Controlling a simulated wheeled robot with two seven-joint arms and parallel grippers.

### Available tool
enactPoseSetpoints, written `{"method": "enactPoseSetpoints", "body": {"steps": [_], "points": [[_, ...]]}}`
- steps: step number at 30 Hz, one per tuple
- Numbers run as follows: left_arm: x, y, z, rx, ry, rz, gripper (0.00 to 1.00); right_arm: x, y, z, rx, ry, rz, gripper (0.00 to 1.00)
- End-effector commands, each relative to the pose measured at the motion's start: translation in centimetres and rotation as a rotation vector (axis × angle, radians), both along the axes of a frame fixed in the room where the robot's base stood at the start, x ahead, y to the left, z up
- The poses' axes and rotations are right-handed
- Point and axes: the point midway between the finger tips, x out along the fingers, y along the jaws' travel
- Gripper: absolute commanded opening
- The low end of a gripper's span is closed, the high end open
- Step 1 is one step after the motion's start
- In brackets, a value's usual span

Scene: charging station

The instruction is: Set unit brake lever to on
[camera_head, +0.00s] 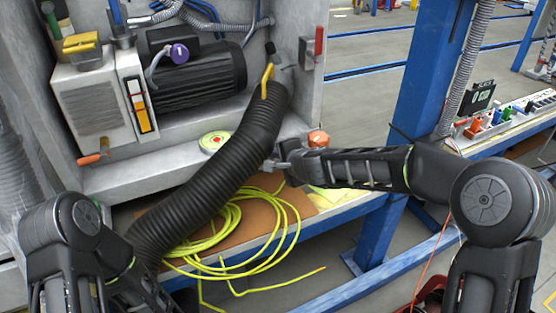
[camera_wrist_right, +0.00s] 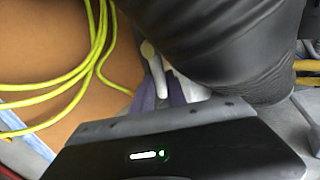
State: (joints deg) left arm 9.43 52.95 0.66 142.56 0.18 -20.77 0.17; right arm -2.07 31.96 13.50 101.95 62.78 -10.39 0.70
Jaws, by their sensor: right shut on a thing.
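My right gripper (camera_head: 275,164) reaches in from the right, low in front of the grey cabinet and beside the thick black ribbed hose (camera_head: 215,175). In the right wrist view, its purplish fingers (camera_wrist_right: 162,92) are shut around a pale rod-like piece with a cream rounded end (camera_wrist_right: 149,52). The hose (camera_wrist_right: 220,40) is close beside them. I cannot tell if this piece is the brake lever. Other handles show: a red one (camera_head: 319,40) on the cabinet's right edge, a yellow one (camera_head: 267,80) at the hose top, and an orange one (camera_head: 90,158) under the white unit (camera_head: 95,105). My left gripper is not visible.
A black ribbed motor (camera_head: 200,78) sits in the cabinet. Coiled yellow-green cable (camera_head: 235,228) lies on the brown board below. An orange knob-like object (camera_head: 318,138) is just above my right gripper. A blue post (camera_head: 425,75) stands right of the cabinet.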

Motion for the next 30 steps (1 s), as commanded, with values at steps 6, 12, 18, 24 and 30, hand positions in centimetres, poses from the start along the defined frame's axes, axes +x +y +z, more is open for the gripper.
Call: {"method": "enactPoseSetpoints", "body": {"steps": [6, 12, 18, 24, 30], "points": [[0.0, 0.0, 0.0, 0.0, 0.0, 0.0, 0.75, 0.1, -0.1, 0.0, -0.001, -0.002, -0.001, 0.31], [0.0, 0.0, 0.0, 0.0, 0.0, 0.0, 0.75, 0.0, 0.0, 0.0, 0.0, 0.0, 0.0, 0.39], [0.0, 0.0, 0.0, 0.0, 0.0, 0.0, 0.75, -0.1, -0.1, 0.2, 0.0, -0.001, 0.0, 0.39], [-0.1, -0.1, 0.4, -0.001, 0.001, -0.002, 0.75, -1.6, -0.7, 1.4, 0.0, -0.002, -0.001, 0.39], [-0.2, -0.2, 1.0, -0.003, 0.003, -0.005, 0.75, -4.3, -1.8, 3.3, -0.001, -0.003, -0.001, 0.39]]}}
